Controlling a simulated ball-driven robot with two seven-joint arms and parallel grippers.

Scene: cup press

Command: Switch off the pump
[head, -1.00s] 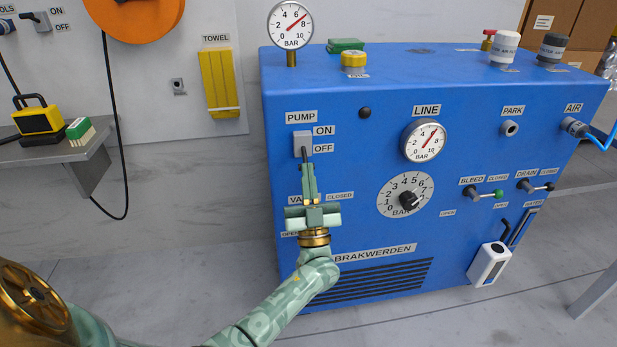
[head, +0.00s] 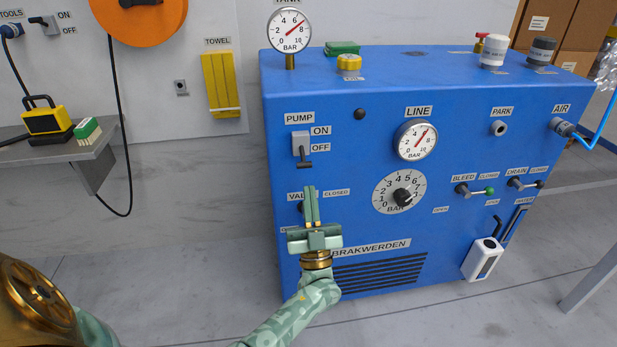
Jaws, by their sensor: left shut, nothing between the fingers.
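The pump switch (head: 301,144) is a grey plate on the blue machine's (head: 340,120) upper left, under the PUMP label and beside the ON and OFF labels. Its dark lever (head: 304,164) points down, on the OFF side. My left gripper (head: 311,188) is shut and empty, with its fingers pointing up. Its tips appear just below the lever, with a small gap in the picture. The gripper partly covers the valve handle and its labels. My right gripper is not in view.
The line gauge (head: 416,140) and the bar dial (head: 399,192) are right of the switch. Bleed (head: 475,190) and drain (head: 525,183) handles sit farther right. A grey shelf (head: 95,148) with a yellow-black box stands at left. The floor between shelf and machine is clear.

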